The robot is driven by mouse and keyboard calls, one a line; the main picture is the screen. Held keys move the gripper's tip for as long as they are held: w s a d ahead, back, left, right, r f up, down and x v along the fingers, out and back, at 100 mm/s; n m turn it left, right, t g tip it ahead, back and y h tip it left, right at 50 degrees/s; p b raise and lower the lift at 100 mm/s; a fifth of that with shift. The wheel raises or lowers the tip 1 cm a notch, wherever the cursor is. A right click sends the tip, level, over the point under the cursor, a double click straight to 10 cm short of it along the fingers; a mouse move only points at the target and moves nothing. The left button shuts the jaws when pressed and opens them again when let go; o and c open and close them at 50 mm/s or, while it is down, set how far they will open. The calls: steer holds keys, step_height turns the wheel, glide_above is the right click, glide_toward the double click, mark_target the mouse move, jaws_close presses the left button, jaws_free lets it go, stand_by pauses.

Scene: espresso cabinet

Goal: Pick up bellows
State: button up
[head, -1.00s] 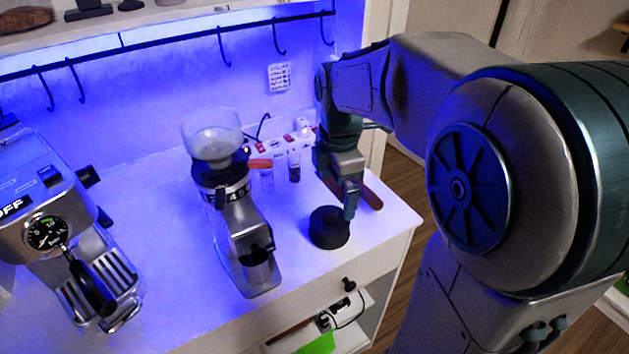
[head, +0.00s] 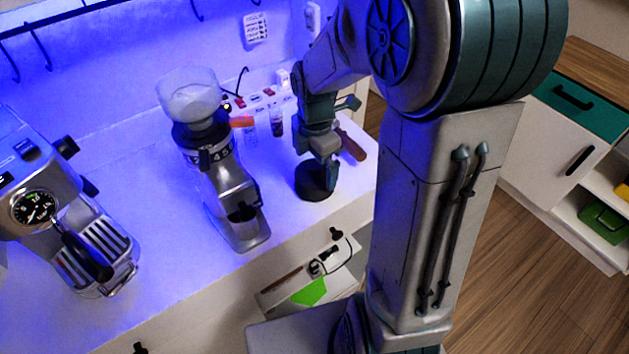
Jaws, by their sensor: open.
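The bellows, which I take to be the short black round piece (head: 313,184), sits on the white counter near its front right edge. My gripper (head: 328,173) points down at the bellows' top and right side, with its jaws open. One finger shows in front of the bellows' right part. The other finger is hidden, and I cannot tell whether either touches the bellows.
A coffee grinder (head: 222,190) with a clear hopper stands left of the bellows. An espresso machine (head: 60,215) is at far left.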

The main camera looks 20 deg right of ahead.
mark_target(309, 197)
steer(key=shift+f, duration=1.75)
steer(key=c, duration=1)
steer(key=shift+o, duration=0.2)
steer(key=shift+r, duration=0.1)
